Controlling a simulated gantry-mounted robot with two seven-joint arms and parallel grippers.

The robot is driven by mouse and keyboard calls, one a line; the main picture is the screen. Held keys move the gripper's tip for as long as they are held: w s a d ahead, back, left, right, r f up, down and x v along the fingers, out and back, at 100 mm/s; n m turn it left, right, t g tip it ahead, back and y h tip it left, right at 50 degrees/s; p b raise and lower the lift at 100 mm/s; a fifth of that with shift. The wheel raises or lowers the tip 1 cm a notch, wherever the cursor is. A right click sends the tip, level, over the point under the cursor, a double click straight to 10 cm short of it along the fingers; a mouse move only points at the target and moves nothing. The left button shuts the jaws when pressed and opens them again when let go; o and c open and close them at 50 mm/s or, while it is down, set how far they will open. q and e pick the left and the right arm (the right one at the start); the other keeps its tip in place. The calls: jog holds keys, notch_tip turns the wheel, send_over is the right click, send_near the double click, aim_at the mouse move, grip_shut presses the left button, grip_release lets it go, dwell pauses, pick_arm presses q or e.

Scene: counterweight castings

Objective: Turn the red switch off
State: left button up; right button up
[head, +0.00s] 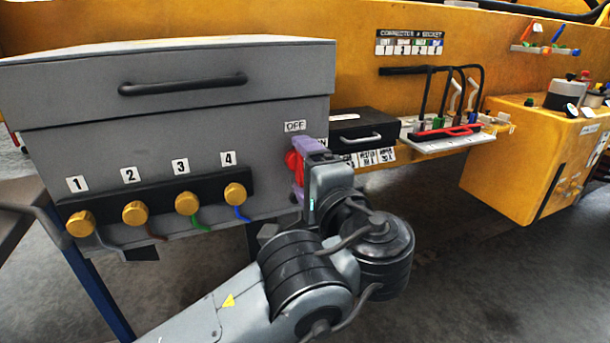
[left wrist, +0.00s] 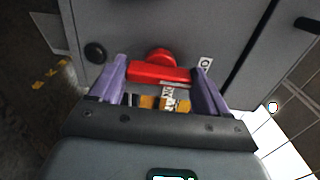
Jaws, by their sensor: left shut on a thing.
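The red switch (head: 291,162) is on the right end of the grey box's front, below an OFF label (head: 295,126). A second label beside it is partly covered by my gripper. My left gripper (head: 299,173) is at the switch, its purple fingers partly hiding it. In the left wrist view the red switch (left wrist: 158,70) has a round hub and a wide red handle bar. The bar lies crosswise between the two fingers of my left gripper (left wrist: 162,68), which is shut on it. My right gripper is not in view.
The grey box (head: 100,95) has a black lid handle (head: 183,84) and a row of numbered gold connectors (head: 186,203) with wires. A black drawer unit (head: 362,130) and a rack with black cables (head: 440,130) stand to the right. A yellow cabinet (head: 510,160) is farther right.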

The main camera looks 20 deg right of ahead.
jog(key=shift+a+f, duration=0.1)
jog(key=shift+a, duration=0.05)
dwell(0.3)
pick_arm(q)
jog(key=o, duration=1)
jog(key=shift+s, duration=0.1)
